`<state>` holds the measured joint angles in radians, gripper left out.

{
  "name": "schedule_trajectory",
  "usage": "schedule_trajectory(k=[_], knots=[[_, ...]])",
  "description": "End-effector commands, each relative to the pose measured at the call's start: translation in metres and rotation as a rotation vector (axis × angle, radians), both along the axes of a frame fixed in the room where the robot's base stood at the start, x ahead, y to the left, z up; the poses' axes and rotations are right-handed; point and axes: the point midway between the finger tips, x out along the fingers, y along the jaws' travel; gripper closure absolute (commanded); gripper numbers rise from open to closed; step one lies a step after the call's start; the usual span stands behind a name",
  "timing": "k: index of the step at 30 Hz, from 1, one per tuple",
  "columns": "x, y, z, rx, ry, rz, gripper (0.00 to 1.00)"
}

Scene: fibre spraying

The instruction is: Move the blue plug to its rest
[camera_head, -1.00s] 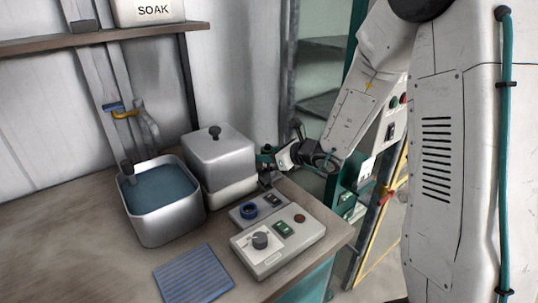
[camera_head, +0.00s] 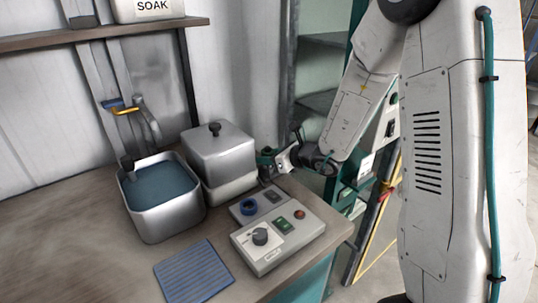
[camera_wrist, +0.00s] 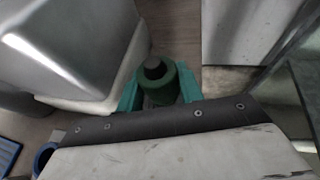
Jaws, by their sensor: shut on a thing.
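My gripper (camera_wrist: 160,90) has teal fingers on both sides of a dark green round piece with a dark knob on top (camera_wrist: 154,68), and is shut on it. In the head view my gripper (camera_head: 268,164) is at the right side of the metal box, above the table's back right edge; the held piece is hard to make out there. A blue ring-shaped piece (camera_head: 249,207) sits on a small grey plate in front of the box. It also shows partly at the lower left of the wrist view (camera_wrist: 45,157). I cannot tell whether it is the plug or its rest.
The lidded metal box (camera_head: 222,156) stands close beside my gripper. Left of it is an open basin (camera_head: 172,222) of blue liquid under a tap. A control box (camera_head: 290,240) with a knob and a ribbed blue mat (camera_head: 193,270) lie in front.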

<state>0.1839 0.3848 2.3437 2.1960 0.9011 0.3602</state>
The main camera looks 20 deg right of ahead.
Motion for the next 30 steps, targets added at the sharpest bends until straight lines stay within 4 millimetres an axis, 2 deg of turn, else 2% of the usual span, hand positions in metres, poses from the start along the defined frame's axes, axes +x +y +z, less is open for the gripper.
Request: schedule_trajectory(k=[12,13,15,25,30], knots=[[0.000,0.000,-0.011,0.001,0.000,0.000,0.87],[0.000,0.000,-0.010,0.001,-0.001,0.000,0.58],[0.000,0.000,-0.010,0.001,-0.001,0.000,0.39],[-0.002,-0.002,-0.009,0.000,-0.001,-0.001,0.38],[-0.019,-0.014,0.000,0.000,-0.001,-0.003,0.38]])
